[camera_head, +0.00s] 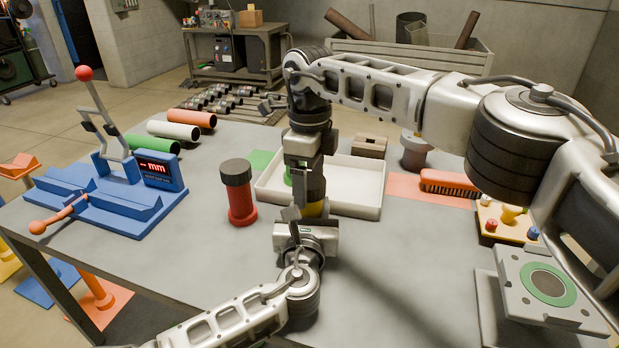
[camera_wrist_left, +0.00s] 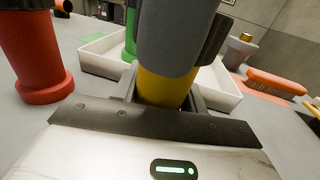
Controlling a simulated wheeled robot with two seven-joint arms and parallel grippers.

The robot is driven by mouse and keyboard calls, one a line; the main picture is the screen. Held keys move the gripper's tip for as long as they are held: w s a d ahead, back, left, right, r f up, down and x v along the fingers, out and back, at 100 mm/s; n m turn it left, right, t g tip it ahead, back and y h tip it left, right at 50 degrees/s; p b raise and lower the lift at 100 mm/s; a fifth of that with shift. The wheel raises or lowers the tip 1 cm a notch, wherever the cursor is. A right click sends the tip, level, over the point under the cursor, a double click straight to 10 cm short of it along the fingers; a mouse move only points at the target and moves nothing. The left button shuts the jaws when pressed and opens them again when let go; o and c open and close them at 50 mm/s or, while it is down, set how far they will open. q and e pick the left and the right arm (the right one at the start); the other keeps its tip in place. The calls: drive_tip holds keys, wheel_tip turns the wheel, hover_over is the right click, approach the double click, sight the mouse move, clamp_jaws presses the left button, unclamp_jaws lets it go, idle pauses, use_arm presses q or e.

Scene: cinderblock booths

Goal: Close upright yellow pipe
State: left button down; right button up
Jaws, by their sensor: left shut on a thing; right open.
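The upright yellow pipe (camera_head: 314,209) stands in front of the white tray, partly hidden by my grippers. My left gripper (camera_head: 303,212) is shut on its lower part; the pipe also shows between its fingers in the left wrist view (camera_wrist_left: 165,90). A dark grey cap (camera_wrist_left: 175,40) sits over the pipe's top in the left wrist view and looks upright. My right gripper (camera_head: 308,172) points down from above at the cap, open, with a dark finger beside it. How far the cap is seated cannot be told.
A red pipe with a dark cap (camera_head: 239,200) stands left of the yellow one. The white tray (camera_head: 368,205) is close behind, with a green pipe (camera_wrist_left: 131,32) near it. A blue gauge fixture (camera_head: 110,200) stands left; a red brush (camera_head: 450,183) lies right.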

wheel_tip(320, 180, up, 12)
drive_tip(key=shift+f, duration=0.15)
idle(0.3)
use_arm(q)
drive_tip(key=c, duration=0.7)
unclamp_jaws()
drive_tip(key=s, duration=0.5)
drive_tip(key=s+a, duration=0.1)
drive_tip(key=s, duration=1)
drive_tip(key=shift+a+b, duration=0.2)
drive_tip(key=shift+b, duration=0.1)
use_arm(e)
drive_tip(key=shift+f, duration=0.25)
use_arm(q)
drive_tip(key=shift+f, duration=0.1)
use_arm(e)
drive_tip(key=shift+f, duration=0.1)
